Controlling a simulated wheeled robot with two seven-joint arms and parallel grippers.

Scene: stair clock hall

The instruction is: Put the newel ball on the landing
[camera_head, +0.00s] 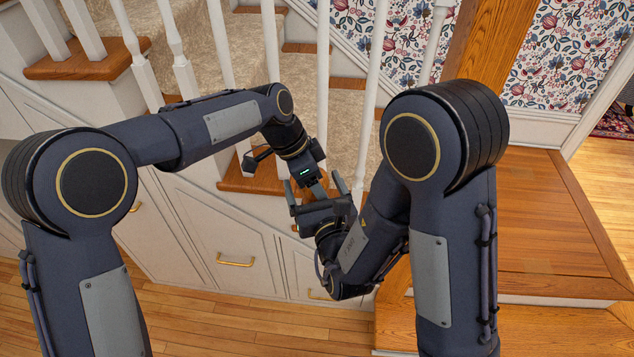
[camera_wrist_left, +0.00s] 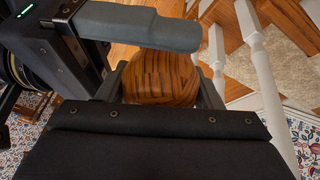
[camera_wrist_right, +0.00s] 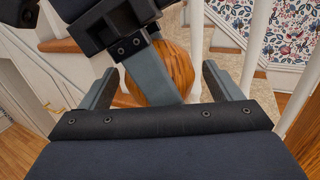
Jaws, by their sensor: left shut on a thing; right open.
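The newel ball, a striped brown wooden ball (camera_wrist_left: 160,78), sits between the fingers of my left gripper (camera_head: 313,186), which is shut on it. It also shows in the right wrist view (camera_wrist_right: 178,70), partly behind a grey finger of the left gripper. In the head view the grippers mostly hide it. My right gripper (camera_head: 320,199) is open close to the ball, its two fingers apart on either side in the right wrist view. I cannot tell whether they touch it. The landing (camera_head: 550,215) looks to be the broad wooden platform at the right of the head view.
White balusters (camera_head: 322,80) stand behind the grippers, with carpeted stairs (camera_head: 205,40) beyond. A thick wooden post (camera_head: 490,45) rises by the platform. White drawers with brass handles (camera_head: 235,262) lie below the stairs. The platform's top looks clear.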

